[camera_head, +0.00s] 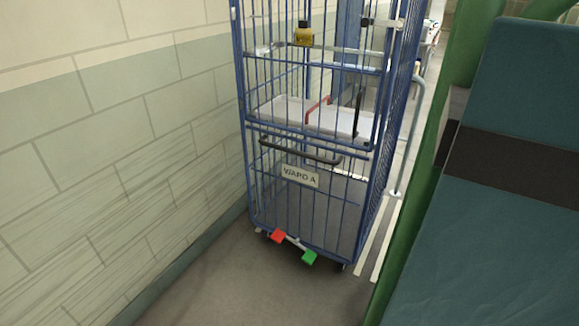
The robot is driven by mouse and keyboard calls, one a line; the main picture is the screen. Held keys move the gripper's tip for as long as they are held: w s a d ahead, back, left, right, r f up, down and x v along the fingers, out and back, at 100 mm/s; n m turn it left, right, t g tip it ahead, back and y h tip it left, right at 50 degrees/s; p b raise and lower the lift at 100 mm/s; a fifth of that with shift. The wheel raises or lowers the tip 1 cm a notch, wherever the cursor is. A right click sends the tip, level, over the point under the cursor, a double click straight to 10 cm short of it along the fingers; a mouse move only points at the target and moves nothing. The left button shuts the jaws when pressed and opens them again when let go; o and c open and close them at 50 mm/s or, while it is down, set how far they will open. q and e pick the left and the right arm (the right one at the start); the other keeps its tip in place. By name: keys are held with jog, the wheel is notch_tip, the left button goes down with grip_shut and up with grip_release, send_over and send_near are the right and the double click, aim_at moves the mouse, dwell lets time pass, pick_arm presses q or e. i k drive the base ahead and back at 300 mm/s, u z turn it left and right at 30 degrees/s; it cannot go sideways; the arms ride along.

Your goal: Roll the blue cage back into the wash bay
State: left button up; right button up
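The blue cage (312,213) is a tall wire roll cage standing upright beside the left wall. A dark horizontal handle (300,152) crosses its near face, with a "WARD A" label (300,176) below it. A red pedal (277,236) and a green pedal (309,257) sit at the bottom of the near side. A pale shelf (290,113) inside it has a red handle-shaped piece (317,109) on it. A yellow item (303,34) hangs near the top. Neither gripper shows. I cannot make out the wash bay for certain.
A pale block wall (110,150) runs along the left. A large green-framed teal panel (500,230) with a dark band fills the right. Grey floor (240,290) is clear in front of the cage. A grey rail (408,140) and pale floor lines (375,245) lie on its right.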

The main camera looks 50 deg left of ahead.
aim_at(332, 214)
jog(key=k, duration=0.2)
jog(key=u, duration=2.5)
jog(key=i, duration=1.95)
jog(key=z, duration=2.75)
